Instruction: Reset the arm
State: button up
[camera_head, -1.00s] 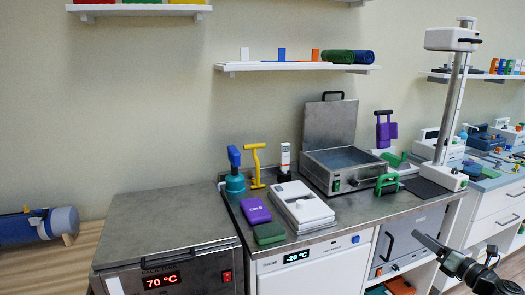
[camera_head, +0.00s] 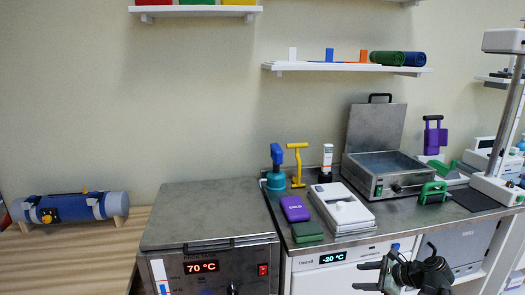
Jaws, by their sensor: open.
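My gripper (camera_head: 378,277) is in the lower right of the head view, in front of the white freezer unit and below the counter's front edge. Its dark jaws are open and point left, with nothing between them. Part of my arm behind it runs out at the bottom of the picture. No object touches the gripper in this view.
A steel counter (camera_head: 345,222) carries a purple cold pack (camera_head: 294,208), a green block (camera_head: 307,232), a white device (camera_head: 341,207) and an open steel bath (camera_head: 385,176). The 70 °C steel heater (camera_head: 208,215) stands left. A blue roll (camera_head: 72,208) lies on the wooden bench.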

jog(key=s+a+f+n+g+h, duration=0.25)
jog(key=a+f+n+g, duration=0.2)
jog(key=a+n, duration=0.65)
jog(key=s+a+f+n+g+h, duration=0.2)
jog(key=a+f+n+g+h, duration=0.25)
jog(key=a+n, duration=0.7)
notch_tip(320, 180, up, 18)
jog(key=t+p, duration=0.1)
jog(key=p, duration=1.7)
jog(key=shift+d+r+p, duration=0.25)
jog(key=shift+p, duration=0.15)
jog(key=c, duration=0.4)
jog(key=shift+a, duration=0.15)
